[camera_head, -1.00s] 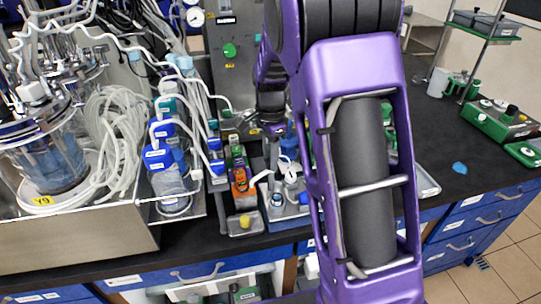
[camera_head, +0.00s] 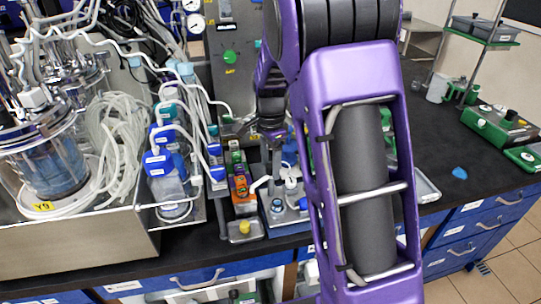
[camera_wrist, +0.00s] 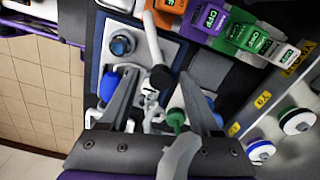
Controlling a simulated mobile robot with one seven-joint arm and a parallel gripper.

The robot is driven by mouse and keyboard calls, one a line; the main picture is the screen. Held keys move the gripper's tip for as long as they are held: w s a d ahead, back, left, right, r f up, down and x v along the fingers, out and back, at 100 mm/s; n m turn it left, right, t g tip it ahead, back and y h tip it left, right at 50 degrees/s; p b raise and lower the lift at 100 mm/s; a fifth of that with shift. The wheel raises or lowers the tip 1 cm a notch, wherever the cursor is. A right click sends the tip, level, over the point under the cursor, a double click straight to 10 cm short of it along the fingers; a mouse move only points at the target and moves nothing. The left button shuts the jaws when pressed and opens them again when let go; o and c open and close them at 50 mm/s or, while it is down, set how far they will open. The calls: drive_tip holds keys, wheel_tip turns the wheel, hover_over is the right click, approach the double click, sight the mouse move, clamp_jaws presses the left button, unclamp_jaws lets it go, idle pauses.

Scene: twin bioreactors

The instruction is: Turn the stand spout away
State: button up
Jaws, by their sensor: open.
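A white, bent spout (camera_wrist: 152,40) with a black end piece (camera_wrist: 161,78) shows in the wrist view. Its black end lies between the tips of my gripper (camera_wrist: 158,82), which is open, with one finger on each side. I cannot tell whether either finger touches it. In the head view the white spout (camera_head: 261,183) points left from a small grey stand (camera_head: 284,217) towards an orange block (camera_head: 243,198). My gripper (camera_head: 270,135) points down above and behind the stand there, and its fingertips are partly hidden.
Orange, purple and green labelled blocks (camera_wrist: 235,35) stand close beside the spout. A blue-capped bottle (camera_head: 168,180) and a glass vessel (camera_head: 50,165) with coiled tubes are on the left. The black bench (camera_head: 440,150) is mostly clear on the right.

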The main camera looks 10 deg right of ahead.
sight(270, 166)
wheel_tip(270, 166, up, 18)
drive_tip(key=p, duration=0.1)
drive_tip(key=shift+f, duration=0.25)
drive_tip(key=shift+w, duration=0.1)
